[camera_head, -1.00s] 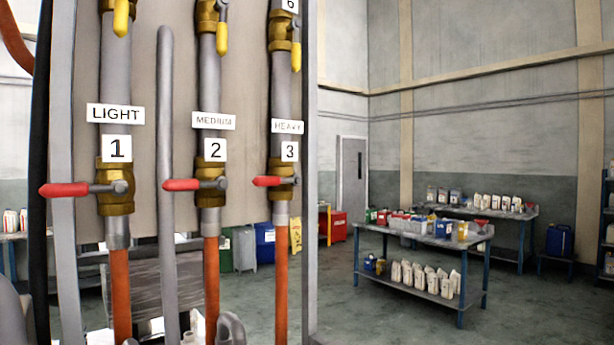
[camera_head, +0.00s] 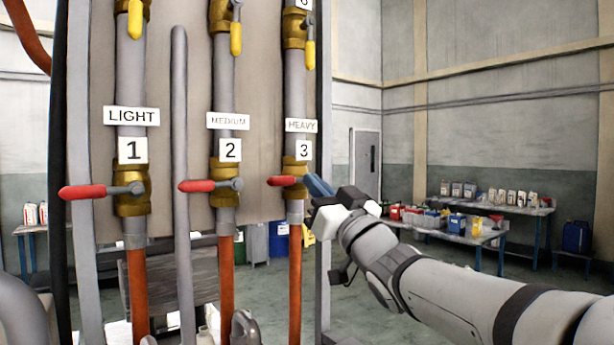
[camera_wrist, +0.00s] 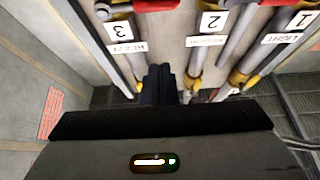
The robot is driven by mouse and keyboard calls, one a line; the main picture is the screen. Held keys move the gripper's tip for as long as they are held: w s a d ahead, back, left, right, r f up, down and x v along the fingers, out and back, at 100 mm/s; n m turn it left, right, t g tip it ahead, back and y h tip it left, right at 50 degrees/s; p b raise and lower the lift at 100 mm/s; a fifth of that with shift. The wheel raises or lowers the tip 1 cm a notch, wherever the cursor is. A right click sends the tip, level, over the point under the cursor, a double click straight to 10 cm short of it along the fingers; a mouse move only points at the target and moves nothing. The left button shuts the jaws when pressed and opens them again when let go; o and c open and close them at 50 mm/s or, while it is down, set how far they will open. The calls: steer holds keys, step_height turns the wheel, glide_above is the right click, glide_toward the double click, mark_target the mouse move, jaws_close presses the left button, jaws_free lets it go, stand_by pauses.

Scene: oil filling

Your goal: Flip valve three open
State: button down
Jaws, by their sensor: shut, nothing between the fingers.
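Valve three is a brass valve (camera_head: 290,164) under the "3" label on the HEAVY pipe. Its red handle (camera_head: 281,181) lies horizontal and points left, across the pipe. My gripper (camera_head: 319,185) is just right of this valve, its fingers pointing at it; the fingers hide part of the valve's right side. I cannot tell whether they touch it. In the wrist view my shut, empty fingers (camera_wrist: 160,84) point up the picture toward the pipes, and the "3" label (camera_wrist: 120,27) shows upside down at the upper left.
Valve one's red handle (camera_head: 85,191) and valve two's red handle (camera_head: 197,185) are also horizontal, to the left. Yellow handles hang down above, such as the one over valve three (camera_head: 311,54). Tables with containers (camera_head: 455,224) stand behind my arm at the right.

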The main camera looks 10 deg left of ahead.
mark_target(286, 177)
steer(key=shift+r, duration=0.1)
steer(key=p+x, duration=0.4)
steer(key=x, duration=0.6)
steer(key=f, duration=0.4)
steer(key=shift+w+a+p, duration=0.2)
steer(key=shift+a+p, duration=0.1)
steer(key=shift+p, duration=0.1)
steer(key=shift+a+f, duration=0.1)
